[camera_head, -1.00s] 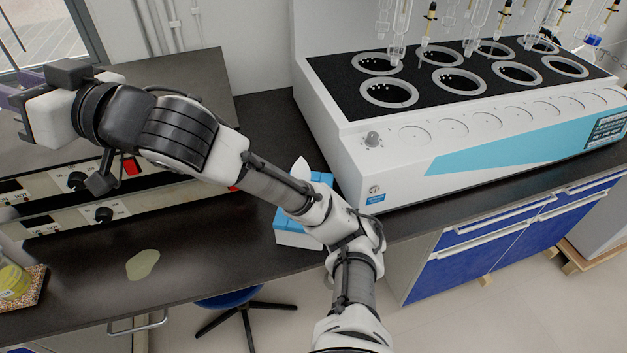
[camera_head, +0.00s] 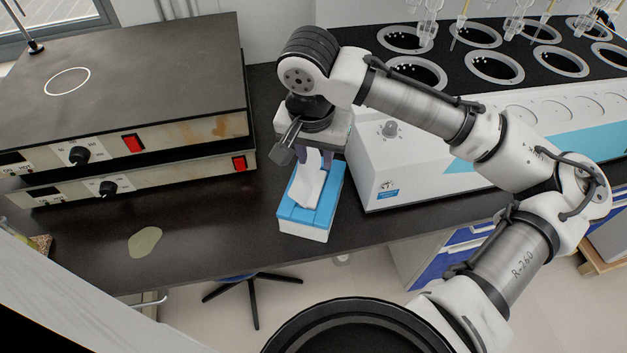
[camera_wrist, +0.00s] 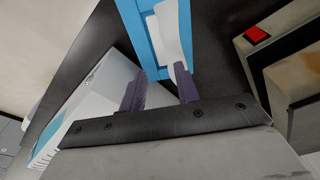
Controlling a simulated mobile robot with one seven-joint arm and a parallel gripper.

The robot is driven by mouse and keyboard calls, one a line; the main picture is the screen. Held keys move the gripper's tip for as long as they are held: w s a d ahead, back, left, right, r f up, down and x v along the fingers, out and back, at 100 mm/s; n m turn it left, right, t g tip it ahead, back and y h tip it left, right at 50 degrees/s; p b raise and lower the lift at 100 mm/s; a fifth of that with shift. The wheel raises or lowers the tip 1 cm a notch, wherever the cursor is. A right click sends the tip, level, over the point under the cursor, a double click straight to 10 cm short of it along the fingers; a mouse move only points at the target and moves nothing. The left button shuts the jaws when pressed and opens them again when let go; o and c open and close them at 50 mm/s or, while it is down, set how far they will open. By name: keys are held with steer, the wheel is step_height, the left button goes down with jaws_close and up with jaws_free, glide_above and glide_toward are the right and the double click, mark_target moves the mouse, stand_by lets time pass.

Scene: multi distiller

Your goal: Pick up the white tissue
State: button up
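The white tissue (camera_head: 308,187) stands up out of the slot of a blue and white tissue box (camera_head: 305,229) on the dark bench. My gripper (camera_head: 314,157) is right above the box, pointing down, with the tissue's upper end at its fingers. In the wrist view my gripper (camera_wrist: 159,74) has its two dark purple fingers well apart. The tissue (camera_wrist: 169,32) shows there close to the right finger, which overlaps its near end. I cannot tell whether it touches. The box's blue top (camera_wrist: 149,62) lies beyond the fingers.
A white distiller unit (camera_head: 400,179) with round wells and glassware stands close right of the box. Stacked hot plates (camera_head: 130,143) with knobs and red switches are on the left. A pale flat patch (camera_head: 145,241) lies on the bench (camera_head: 215,235). The bench front edge is near the box.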

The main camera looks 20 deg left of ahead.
mark_target(312, 170)
steer(key=shift+w+a+f+p, duration=0.15)
steer(key=shift+w+f+p, duration=0.1)
steer(key=shift+f, duration=1.05)
steer(key=shift+w+a+f+p, duration=0.15)
steer(key=shift+f+p, duration=0.05)
steer(key=shift+f, duration=1.1)
steer(key=shift+w+a+f+p, duration=0.15)
steer(key=shift+w+f+p, duration=0.1)
steer(key=shift+f, duration=1.05)
steer(key=shift+s, duration=0.1)
jaws_close()
